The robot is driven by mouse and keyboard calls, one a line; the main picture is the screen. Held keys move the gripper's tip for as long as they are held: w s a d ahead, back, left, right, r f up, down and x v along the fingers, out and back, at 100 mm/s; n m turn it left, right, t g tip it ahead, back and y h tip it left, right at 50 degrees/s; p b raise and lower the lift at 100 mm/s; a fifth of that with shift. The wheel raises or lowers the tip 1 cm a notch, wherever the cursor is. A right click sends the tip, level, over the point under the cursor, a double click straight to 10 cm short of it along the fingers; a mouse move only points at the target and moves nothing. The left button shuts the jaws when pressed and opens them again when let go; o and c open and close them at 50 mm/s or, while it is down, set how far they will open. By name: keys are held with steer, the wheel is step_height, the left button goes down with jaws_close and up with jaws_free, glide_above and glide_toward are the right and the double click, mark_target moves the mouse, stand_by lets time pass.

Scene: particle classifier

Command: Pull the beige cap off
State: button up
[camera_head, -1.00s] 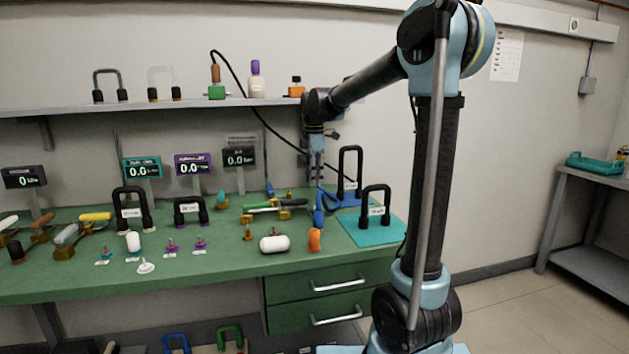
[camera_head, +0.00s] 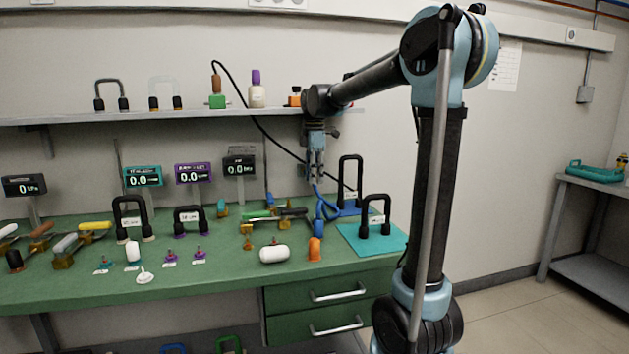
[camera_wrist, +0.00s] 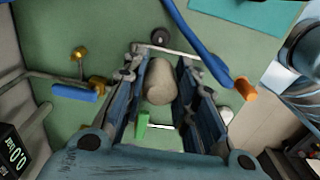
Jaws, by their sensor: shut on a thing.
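My gripper (camera_head: 316,175) points down above the green bench in the head view, near the back wall. In the wrist view its two fingers (camera_wrist: 160,85) stand on either side of a beige, rounded cap (camera_wrist: 160,80), and they are shut on it. In the head view the cap is too small or hidden between the fingers to make out. What lies beneath the cap is hidden in both views, so I cannot tell whether it is still seated on anything.
A white capsule (camera_head: 274,254) lies toward the front. A shelf (camera_head: 200,115) with bottles hangs behind.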

steer(key=shift+r, duration=0.25)
steer(key=shift+r, duration=1.4)
